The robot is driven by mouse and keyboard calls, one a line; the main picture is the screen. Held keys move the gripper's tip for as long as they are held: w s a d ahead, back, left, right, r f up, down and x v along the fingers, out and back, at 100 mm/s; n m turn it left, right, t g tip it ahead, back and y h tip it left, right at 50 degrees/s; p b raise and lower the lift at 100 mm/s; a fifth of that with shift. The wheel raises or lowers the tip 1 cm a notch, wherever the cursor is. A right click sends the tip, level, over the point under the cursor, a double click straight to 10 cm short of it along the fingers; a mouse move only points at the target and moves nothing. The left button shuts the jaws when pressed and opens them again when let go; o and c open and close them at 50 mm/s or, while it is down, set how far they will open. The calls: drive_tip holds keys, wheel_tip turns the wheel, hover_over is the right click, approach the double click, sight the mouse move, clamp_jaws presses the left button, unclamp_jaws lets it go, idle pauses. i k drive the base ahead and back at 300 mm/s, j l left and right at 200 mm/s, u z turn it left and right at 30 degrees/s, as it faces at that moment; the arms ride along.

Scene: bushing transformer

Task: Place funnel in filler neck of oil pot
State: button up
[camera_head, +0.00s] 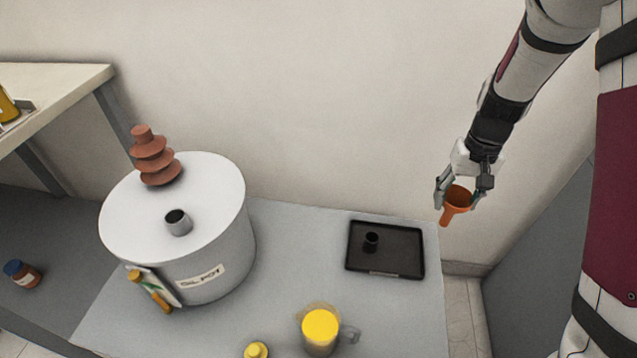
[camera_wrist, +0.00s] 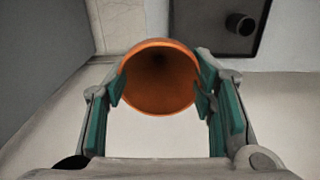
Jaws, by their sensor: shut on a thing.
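An orange funnel (camera_head: 455,203) is held in my gripper (camera_head: 460,193), to the right of the table's right edge and above it. In the wrist view the funnel (camera_wrist: 160,80) sits between the two green-padded fingers of my gripper (camera_wrist: 160,88), with its wide mouth facing the camera. In the head view its spout points down and slightly left. The white round oil pot (camera_head: 222,245) stands on the left of the table. Its grey filler neck (camera_head: 178,223) rises open from the lid, far left of my gripper.
A brown ribbed bushing (camera_head: 157,165) stands on the pot lid behind the neck. A black tray (camera_head: 405,255) with a small dark cup (camera_head: 371,241) lies on the table's right. A yellow-topped jug (camera_head: 320,330) and a yellow cap (camera_head: 256,350) are at the front.

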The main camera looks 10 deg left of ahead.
sight(181, 227)
drive_tip(key=j+z, duration=0.15)
drive_tip(key=j, duration=0.25)
drive_tip(key=k+j+z, duration=0.2)
drive_tip(key=j, duration=0.2)
drive_tip(key=j+z, duration=0.15)
drive_tip(key=j, duration=0.3)
drive_tip(key=k+j+z, duration=0.15)
drive_tip(key=j, duration=0.25)
drive_tip(key=k+j+z, duration=0.2)
drive_tip(key=j, duration=0.15)
drive_tip(key=j+z, duration=0.15)
drive_tip(key=j, duration=0.25)
drive_tip(key=k, duration=0.05)
